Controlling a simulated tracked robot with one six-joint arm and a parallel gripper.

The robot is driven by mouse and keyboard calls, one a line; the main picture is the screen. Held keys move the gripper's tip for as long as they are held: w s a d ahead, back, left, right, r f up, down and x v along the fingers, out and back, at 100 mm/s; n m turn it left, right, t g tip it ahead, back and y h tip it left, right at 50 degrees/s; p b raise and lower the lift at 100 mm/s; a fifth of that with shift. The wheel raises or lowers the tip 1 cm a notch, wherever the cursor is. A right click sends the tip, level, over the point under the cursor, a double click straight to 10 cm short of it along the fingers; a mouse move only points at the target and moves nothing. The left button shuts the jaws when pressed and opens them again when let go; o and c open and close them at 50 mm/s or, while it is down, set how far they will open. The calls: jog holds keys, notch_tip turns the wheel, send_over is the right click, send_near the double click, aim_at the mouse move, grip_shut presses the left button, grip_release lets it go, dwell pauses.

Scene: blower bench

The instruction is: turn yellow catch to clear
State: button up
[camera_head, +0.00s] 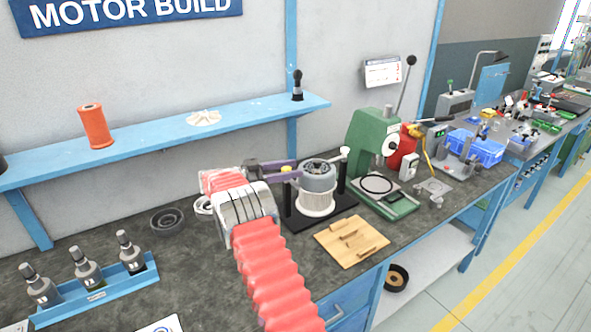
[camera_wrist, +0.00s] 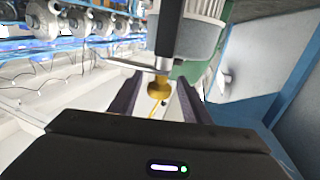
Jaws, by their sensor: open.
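The yellow catch (camera_head: 286,169) is a small knob beside the motor housing (camera_head: 318,178), on a black fixture (camera_head: 320,212). In the wrist view the yellow catch (camera_wrist: 158,88) shows between my two dark fingers, below a dark upright post (camera_wrist: 168,35). My gripper (camera_head: 277,170) is open, its fingers reaching from the left toward the catch. In the wrist view my gripper (camera_wrist: 157,98) shows a gap on both sides of the knob. I cannot tell how the catch is turned. My arm hides part of the fixture's left side.
A green press (camera_head: 378,150) stands right of the fixture. A wooden board (camera_head: 352,240) with small pieces lies in front. A blue rack (camera_head: 95,290) of several drivers and a dark ring (camera_head: 167,219) are to the left. A blue shelf (camera_head: 230,125) runs along the wall behind.

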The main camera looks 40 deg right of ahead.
jog(key=v, duration=1.1)
jog(key=shift+a+f, duration=0.1)
